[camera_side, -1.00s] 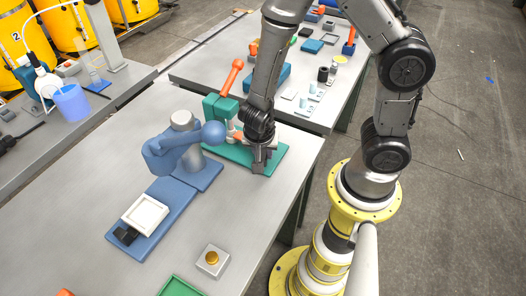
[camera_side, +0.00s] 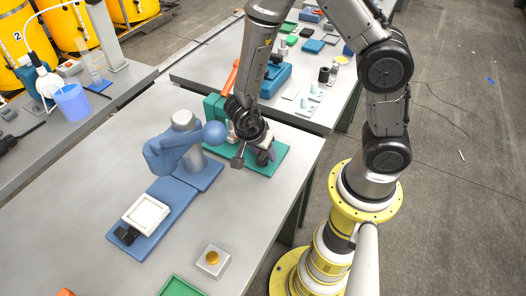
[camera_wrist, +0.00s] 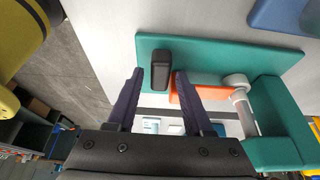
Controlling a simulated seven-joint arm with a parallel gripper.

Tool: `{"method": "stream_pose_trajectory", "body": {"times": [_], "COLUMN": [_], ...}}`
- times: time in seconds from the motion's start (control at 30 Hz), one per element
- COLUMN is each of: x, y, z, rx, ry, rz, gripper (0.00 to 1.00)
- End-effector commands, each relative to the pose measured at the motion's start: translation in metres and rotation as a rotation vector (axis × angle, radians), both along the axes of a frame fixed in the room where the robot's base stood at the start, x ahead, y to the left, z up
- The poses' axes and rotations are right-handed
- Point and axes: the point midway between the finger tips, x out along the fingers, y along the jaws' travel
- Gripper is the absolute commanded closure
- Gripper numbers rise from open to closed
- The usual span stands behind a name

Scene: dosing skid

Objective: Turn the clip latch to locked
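The green fixture's base plate (camera_wrist: 215,52) lies on the bench, with a green block (camera_wrist: 285,125) at its right in the wrist view. A dark rounded block (camera_wrist: 161,70), an orange bar (camera_wrist: 200,92) and a pale round post (camera_wrist: 236,80) show over it; which one is the clip latch I cannot tell for sure. My gripper (camera_wrist: 158,74) is open. In the side view my gripper (camera_side: 252,160) is low over the green plate (camera_side: 275,158) and hides the small parts.
A blue fixture with a ball-ended arm (camera_side: 214,133) stands close to the left of my gripper. A blue plate with a white frame (camera_side: 146,215) and a grey box with a yellow button (camera_side: 212,260) are nearer. The bench between them is clear.

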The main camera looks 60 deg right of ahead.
Motion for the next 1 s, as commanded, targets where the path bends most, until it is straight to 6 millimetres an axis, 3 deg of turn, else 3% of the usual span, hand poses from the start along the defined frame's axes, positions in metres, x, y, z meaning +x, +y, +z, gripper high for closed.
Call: {"method": "stream_pose_trajectory", "body": {"times": [0.37,0.8,1.0], "x": [0.001,0.002,0.0], "y": [0.001,0.025,0.029], "z": [0.002,0.058,0.069], "rx": [0.001,0.002,0.001], "ry": [-0.001,-0.006,0.0], "rz": [0.003,0.005,0.003], "gripper": [0.4,0.4,0.4]}}
